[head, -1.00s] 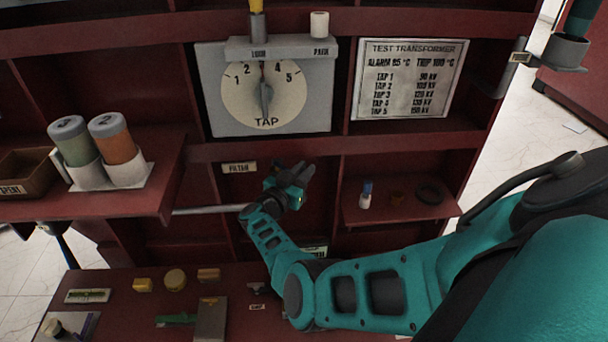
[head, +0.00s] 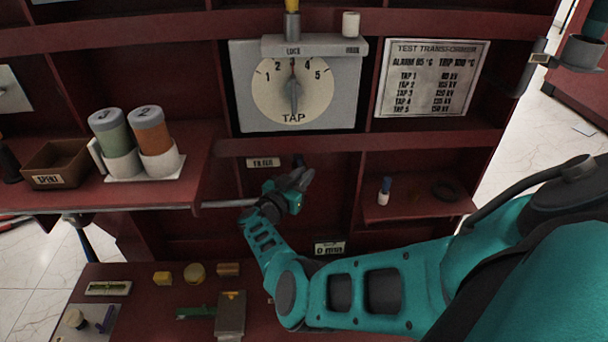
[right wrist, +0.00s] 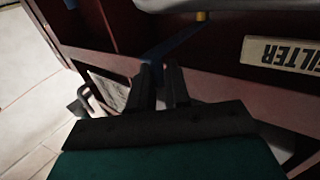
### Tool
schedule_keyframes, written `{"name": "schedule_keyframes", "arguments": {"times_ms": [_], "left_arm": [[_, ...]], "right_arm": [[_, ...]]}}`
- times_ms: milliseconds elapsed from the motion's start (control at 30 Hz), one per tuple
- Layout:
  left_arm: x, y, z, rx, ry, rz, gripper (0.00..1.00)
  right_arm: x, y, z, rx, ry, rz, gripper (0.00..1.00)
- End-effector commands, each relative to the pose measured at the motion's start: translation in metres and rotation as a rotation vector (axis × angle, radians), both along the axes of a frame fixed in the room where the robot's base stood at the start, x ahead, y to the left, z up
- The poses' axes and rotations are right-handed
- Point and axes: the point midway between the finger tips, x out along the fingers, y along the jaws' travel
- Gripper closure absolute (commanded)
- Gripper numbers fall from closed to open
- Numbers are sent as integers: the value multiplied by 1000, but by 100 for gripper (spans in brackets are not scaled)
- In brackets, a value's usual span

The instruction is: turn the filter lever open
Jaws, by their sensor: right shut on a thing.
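The filter lever (right wrist: 176,41) is a blue bar in the right wrist view, running slantwise from a small yellow part (right wrist: 201,16) down to my fingertips. My right gripper (right wrist: 158,70) is shut on its lower end, and the fingertips hide part of that end. In the head view my right gripper (head: 301,178) is in the recess right of and a little below the FILTER label (head: 263,162). Only a small dark-blue bit of the lever (head: 299,160) shows above it there. The label also shows upside down in the right wrist view (right wrist: 281,56). My left gripper is not in view.
Above is the tap dial (head: 293,91). A shelf on the left carries two cylinders (head: 131,142) and a SPENT bin (head: 55,162). A grey rod (head: 229,204) lies left of my gripper. A small shelf (head: 414,206) with a little bottle (head: 385,190) is on the right.

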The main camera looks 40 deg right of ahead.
Motion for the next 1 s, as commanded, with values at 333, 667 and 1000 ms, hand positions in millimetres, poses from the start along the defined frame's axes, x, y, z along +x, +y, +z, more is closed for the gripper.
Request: {"name": "schedule_keyframes", "arguments": {"times_ms": [333,667,1000], "left_arm": [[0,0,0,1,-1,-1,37],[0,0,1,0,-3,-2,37],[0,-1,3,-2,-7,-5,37]], "right_arm": [[5,-2,4,-3,-8,9,100],[5,-4,6,-6,-10,7,78],[3,-2,3,-3,-5,4,65]]}}
